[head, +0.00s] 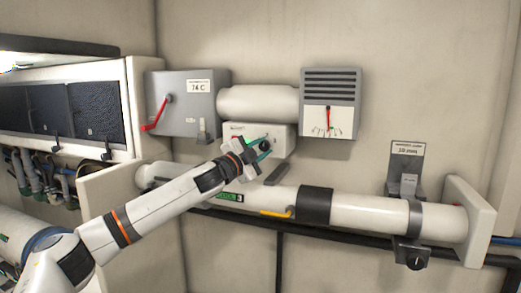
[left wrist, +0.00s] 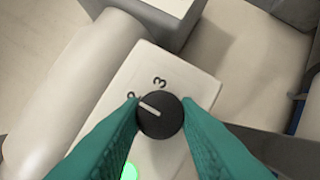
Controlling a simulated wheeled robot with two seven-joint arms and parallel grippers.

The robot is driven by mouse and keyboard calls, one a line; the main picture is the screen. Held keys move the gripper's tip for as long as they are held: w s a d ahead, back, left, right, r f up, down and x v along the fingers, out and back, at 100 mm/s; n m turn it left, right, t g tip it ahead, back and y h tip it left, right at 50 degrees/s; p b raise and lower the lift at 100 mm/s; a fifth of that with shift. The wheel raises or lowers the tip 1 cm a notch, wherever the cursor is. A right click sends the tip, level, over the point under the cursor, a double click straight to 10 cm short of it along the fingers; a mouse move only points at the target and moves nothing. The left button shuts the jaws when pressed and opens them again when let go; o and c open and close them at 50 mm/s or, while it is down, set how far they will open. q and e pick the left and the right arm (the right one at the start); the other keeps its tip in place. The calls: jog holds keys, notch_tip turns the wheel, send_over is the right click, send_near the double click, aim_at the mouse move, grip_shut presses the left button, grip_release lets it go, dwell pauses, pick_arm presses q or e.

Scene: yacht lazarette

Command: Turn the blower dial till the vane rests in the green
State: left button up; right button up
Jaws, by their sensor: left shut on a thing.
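The blower dial (left wrist: 160,117) is a round black knob with a pale pointer line, on a white box (head: 284,136). In the left wrist view the line points up and left, toward a partly hidden numeral left of the "3". My left gripper (head: 262,148) has its green fingers on either side of the dial, shut on it. The vane gauge (head: 330,103) is a grey louvred box at upper right of the dial. Its red vane (head: 328,121) stands nearly upright over a pale scale. The scale's colours are too small to tell. My right gripper is not in view.
A grey box with a red lever (head: 157,115) and a "74 C" label hangs at left. A white cylinder (head: 258,103) runs above the dial box. A large white pipe (head: 361,212) with a black band runs below. A green light (left wrist: 129,171) glows near the dial.

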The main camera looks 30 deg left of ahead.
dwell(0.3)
pick_arm(q)
jog(key=o, duration=1)
jog(key=shift+c, duration=0.2)
jog(key=shift+s+f+b, duration=0.2)
jog(key=shift+s+b, duration=0.15)
jog(key=shift+s, duration=0.1)
jog(key=b+v, duration=0.5)
jog(key=v, duration=0.6)
